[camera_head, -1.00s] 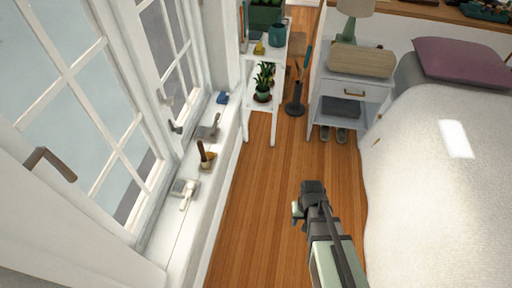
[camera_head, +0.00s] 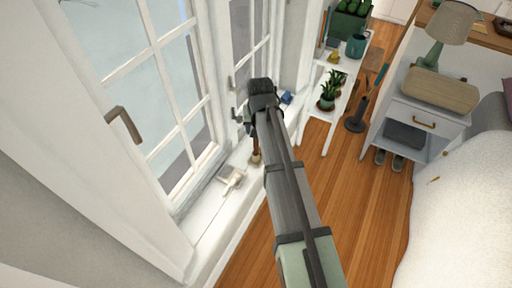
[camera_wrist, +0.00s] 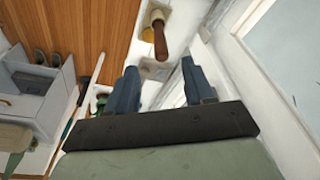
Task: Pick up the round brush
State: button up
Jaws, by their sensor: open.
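The round brush (camera_head: 256,158) stands on the white window sill, with a pale round head below and a brown wooden handle. In the head view my arm partly hides it. In the wrist view the brush (camera_wrist: 160,38) shows at the top, its handle pointing towards the camera, beyond the fingertips and not between them. My gripper (camera_head: 262,92) is above the sill by the window. In the wrist view my gripper (camera_wrist: 160,75) is open and empty, its two blue-grey fingers apart.
A pale tool (camera_head: 231,177) lies nearer on the sill, and a small blue thing (camera_head: 286,97) lies farther along. A flat greyish object (camera_wrist: 154,69) shows between the fingers, on the sill. The window handle (camera_head: 124,124) juts out at left. A plant shelf (camera_head: 318,112) stands at the sill's far end.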

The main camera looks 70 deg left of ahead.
aim_at(256, 143)
jog(key=m, duration=0.1)
jog(key=a+r+m+h, duration=0.1)
jog(key=m, duration=0.1)
jog(key=a+r+m+h, duration=0.1)
jog(key=shift+w+a+r, duration=0.2)
jog(key=shift+w+r, duration=0.05)
jog(key=shift+m, duration=0.3)
notch_tip(256, 143, down, 14)
jog(key=shift+s+r, duration=0.1)
dwell(0.4)
jog(key=shift+c, duration=0.4)
grip_shut()
